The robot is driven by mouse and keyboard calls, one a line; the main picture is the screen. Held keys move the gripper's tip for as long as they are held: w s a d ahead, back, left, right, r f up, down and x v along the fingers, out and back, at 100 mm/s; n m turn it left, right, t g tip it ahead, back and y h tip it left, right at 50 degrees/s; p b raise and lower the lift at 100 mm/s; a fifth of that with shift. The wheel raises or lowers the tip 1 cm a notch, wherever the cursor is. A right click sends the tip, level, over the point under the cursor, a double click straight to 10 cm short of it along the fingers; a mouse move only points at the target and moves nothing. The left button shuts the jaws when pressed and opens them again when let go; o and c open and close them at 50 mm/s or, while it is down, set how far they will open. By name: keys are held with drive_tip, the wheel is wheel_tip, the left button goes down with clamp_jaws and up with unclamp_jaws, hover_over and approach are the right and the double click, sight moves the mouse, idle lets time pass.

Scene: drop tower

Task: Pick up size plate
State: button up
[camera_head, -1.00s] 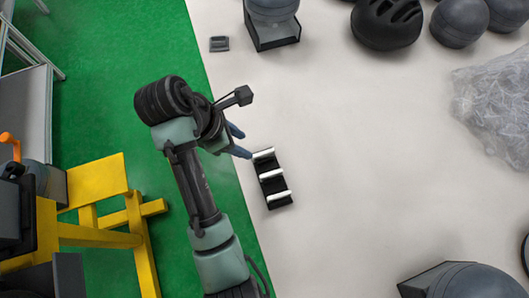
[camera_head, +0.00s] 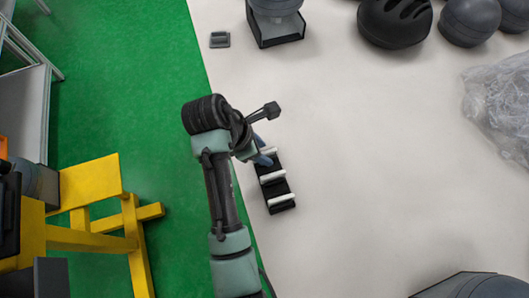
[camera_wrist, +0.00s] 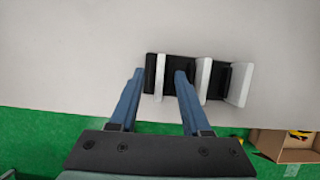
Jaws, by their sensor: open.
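A black rack (camera_head: 278,188) lies on the pale table near its left edge, with three upright white plates in it. I take these for the size plates. In the wrist view the rack (camera_wrist: 179,72) is just ahead of my gripper (camera_wrist: 159,74), whose blue fingers are open. One thin white plate (camera_wrist: 159,80) shows between the fingertips. The right finger overlaps the rack; I cannot tell whether it touches. The middle plate (camera_wrist: 203,80) and the right plate (camera_wrist: 239,85) stand beyond the right finger. In the head view my gripper (camera_head: 264,151) partly hides the rack's far end.
A small grey item (camera_head: 220,39) and a black stand (camera_head: 272,32) are at the table's back. Dark helmets (camera_head: 395,22) and clear plastic wrap (camera_head: 503,105) lie to the right. A cardboard box (camera_wrist: 285,145) shows on the green floor. The table's middle is clear.

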clamp_jaws()
drive_tip(key=shift+r, duration=0.15)
